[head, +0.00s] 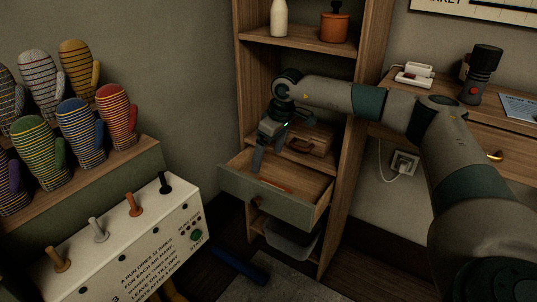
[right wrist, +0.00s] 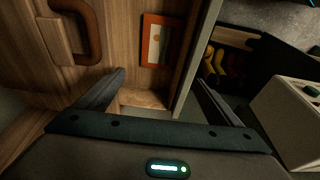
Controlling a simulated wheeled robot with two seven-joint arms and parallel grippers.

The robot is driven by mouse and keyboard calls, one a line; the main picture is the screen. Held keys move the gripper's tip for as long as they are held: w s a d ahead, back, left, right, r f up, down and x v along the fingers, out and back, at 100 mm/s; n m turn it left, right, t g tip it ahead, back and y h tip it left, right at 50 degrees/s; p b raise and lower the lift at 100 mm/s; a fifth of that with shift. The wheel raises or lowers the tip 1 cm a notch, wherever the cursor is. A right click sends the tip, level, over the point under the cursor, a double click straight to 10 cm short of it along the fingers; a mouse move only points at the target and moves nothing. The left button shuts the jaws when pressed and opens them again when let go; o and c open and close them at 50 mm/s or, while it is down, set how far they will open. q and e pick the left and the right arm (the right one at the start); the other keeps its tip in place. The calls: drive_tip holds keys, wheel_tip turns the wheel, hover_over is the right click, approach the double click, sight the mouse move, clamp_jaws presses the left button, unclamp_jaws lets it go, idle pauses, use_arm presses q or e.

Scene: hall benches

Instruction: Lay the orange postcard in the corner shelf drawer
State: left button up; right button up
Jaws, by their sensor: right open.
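The orange postcard (right wrist: 157,40) lies flat inside the open drawer (head: 237,188) of the corner shelf. It shows a pale picture with an orange border in the right wrist view; in the head view only a thin orange strip (head: 279,186) of it shows. The drawer is pulled out and its wooden floor is otherwise bare where I see it. My right gripper (head: 269,154) hangs over the drawer, fingers down and apart, with nothing between them. In the right wrist view the open fingers (right wrist: 160,78) are clear of the card. My left gripper is out of view.
A wooden case (head: 308,141) with a handle sits on the shelf just behind the drawer. A clear bin (head: 290,238) stands below. A white panel with pegs (head: 135,240) and several striped mittens (head: 83,128) are at left; a desk (head: 470,125) is at right.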

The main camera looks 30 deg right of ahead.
drive_tip(key=shift+r, duration=0.15)
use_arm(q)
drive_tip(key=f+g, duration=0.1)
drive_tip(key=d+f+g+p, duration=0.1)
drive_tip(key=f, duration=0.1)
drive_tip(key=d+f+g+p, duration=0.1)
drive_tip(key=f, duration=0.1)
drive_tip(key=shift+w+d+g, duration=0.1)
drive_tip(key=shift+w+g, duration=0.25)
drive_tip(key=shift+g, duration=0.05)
use_arm(e)
drive_tip(key=v, duration=1.2)
idle(0.3)
